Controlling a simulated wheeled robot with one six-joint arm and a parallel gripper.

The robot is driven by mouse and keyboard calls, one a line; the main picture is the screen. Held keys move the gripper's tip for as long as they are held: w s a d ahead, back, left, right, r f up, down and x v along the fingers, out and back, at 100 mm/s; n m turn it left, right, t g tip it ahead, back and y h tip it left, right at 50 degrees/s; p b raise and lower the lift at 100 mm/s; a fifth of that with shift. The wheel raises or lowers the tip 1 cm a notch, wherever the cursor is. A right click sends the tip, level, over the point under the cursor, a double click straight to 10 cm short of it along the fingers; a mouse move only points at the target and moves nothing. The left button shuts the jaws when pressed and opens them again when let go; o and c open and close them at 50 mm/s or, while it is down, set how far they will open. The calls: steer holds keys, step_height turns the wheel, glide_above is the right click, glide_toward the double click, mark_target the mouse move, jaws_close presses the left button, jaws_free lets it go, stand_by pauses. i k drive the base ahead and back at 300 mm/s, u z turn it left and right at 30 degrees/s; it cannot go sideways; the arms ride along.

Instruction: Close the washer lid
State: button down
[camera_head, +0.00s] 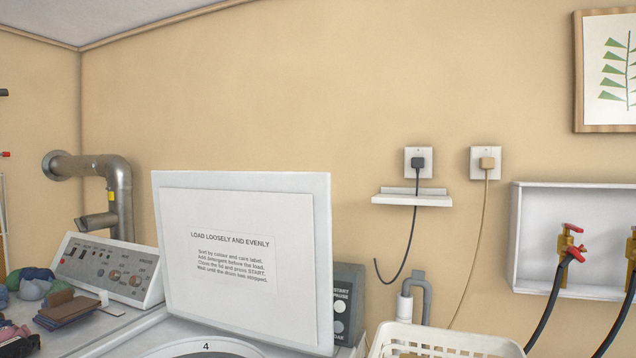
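The washer lid (243,300) is a white panel standing open, close to upright, with its inner face toward me. A label on it (232,258) reads "LOAD LOOSELY AND EVENLY". Below it shows the washer top (150,340) with part of the round drum opening (205,350), cut off by the bottom edge. Part of a grey control panel (346,300) with START/PAUSE shows behind the lid's right side. My gripper is not in view.
Left of the lid stand a second control panel (108,270), colourful balled cloths (35,285) and a brown stack (68,305). A white basket (445,343) is at the bottom right. A metal duct (118,190), wall sockets and red-handled taps (570,240) are on the wall.

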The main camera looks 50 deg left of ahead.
mark_target(249, 253)
steer(key=u, duration=0.3)
steer(key=i, duration=0.6)
steer(key=u, duration=1.2)
steer(key=i, duration=0.45)
steer(key=u, duration=0.45)
